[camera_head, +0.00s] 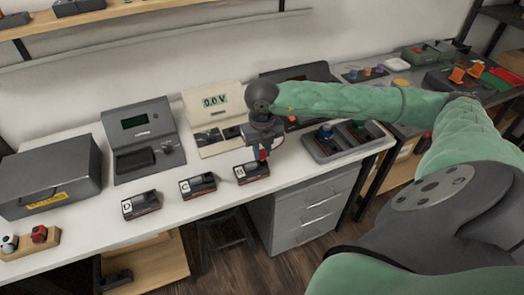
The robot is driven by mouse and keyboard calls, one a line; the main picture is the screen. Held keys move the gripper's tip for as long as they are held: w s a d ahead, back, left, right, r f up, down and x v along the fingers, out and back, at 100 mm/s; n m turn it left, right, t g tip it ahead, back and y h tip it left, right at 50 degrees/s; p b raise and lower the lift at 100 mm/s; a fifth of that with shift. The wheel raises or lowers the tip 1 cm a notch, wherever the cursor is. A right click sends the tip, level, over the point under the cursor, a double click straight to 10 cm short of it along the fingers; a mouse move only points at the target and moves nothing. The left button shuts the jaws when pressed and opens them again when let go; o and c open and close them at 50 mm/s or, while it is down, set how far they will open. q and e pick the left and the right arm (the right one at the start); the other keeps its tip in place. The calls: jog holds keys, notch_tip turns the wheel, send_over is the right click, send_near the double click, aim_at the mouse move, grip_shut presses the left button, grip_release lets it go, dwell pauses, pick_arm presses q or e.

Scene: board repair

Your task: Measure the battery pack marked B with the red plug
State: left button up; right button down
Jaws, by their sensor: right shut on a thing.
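Three dark battery packs lie in a row near the table's front edge. They are pack D (141,205), pack C (198,187) and pack B (246,173), whose letter is partly hard to read. My right gripper (263,152) points down just over pack B and is shut on the red plug (263,156). Whether the plug touches the pack, I cannot tell. The meter (228,122) behind has a display (214,101) that reads 0.0 V. My left gripper is not in view.
A grey tray (318,152) right of pack B holds a blue plug (326,131) and a green one. A dark device (129,123) with a screen and a grey box (40,180) stand at left. A wooden block (18,252) holds small items at the far left.

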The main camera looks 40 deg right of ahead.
jog(key=shift+f+b, duration=0.55)
jog(key=shift+b, duration=0.5)
dwell(1.6)
jog(key=shift+f+b, duration=0.5)
dwell(0.8)
jog(key=c, duration=0.9)
grip_release()
jog(key=shift+c, duration=0.2)
jog(key=shift+s, duration=0.1)
jog(key=shift+r, duration=0.3)
jog(key=shift+r, duration=0.45)
jog(key=shift+r+p, duration=0.3)
jog(key=shift+r, duration=0.45)
jog(key=shift+r, duration=0.2)
